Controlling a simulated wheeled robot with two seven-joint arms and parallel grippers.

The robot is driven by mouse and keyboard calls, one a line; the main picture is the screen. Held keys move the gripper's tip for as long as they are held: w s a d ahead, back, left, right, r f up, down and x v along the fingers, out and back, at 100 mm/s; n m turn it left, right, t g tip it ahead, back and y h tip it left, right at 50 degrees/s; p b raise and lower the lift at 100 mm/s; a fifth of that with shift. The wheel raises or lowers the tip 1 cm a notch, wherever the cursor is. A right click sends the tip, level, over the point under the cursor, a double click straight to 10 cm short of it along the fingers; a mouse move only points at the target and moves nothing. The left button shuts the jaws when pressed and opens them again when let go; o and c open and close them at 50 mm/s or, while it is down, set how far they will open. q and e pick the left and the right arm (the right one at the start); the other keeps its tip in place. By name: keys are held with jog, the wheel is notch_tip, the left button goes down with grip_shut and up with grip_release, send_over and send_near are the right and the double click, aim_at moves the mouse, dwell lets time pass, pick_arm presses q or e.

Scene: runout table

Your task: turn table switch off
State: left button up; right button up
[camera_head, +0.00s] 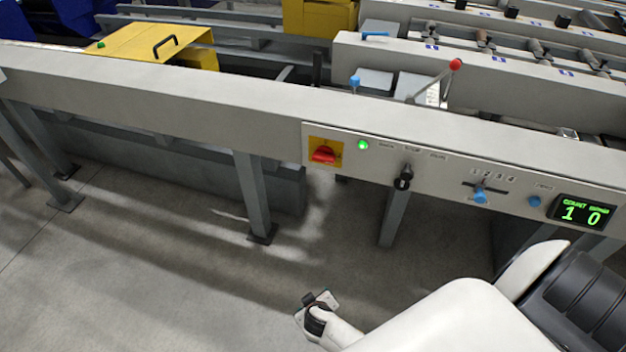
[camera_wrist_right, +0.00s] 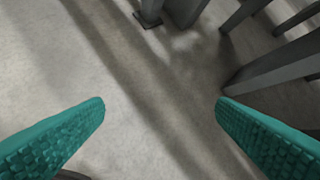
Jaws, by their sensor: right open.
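The table's control panel (camera_head: 440,172) is on the front face of the runout table in the head view. At its left end a red rotary switch (camera_head: 323,154) sits on a yellow plate, with a lit green lamp (camera_head: 362,145) just right of it. My right arm comes in from the lower right, with its wrist low in front of the table and well below the panel. My right gripper (camera_wrist_right: 160,103) is open and empty in the right wrist view, its teal fingers wide apart over bare floor. My left gripper is not in view.
The panel also has a black selector (camera_head: 404,177), a blue-knobbed slider (camera_head: 480,196), a blue button (camera_head: 534,202) and a lit green display (camera_head: 583,213). A red-tipped lever (camera_head: 455,65) stands behind the beam. Grey table legs (camera_head: 254,195) rise from the floor; the floor in front is clear.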

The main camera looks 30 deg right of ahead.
jog(key=w+r+m+t+h+b, duration=0.15)
jog(key=w+r, duration=0.25)
jog(key=w, duration=0.4)
jog(key=m+t+h+b, duration=0.4)
jog(key=m+h+b, duration=0.4)
jog(key=m+h, duration=0.15)
send_near(322, 162)
jog(key=x, duration=0.7)
jog(key=shift+w+d+r+p, duration=0.1)
jog(key=shift+d+r+p, duration=0.05)
jog(key=shift+d+p, duration=0.15)
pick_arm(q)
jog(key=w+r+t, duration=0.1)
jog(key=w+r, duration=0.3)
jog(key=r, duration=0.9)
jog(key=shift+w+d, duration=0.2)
pick_arm(e)
jog(key=shift+w+d, duration=0.45)
jog(key=shift+c, duration=0.6)
jog(key=c, duration=0.9)
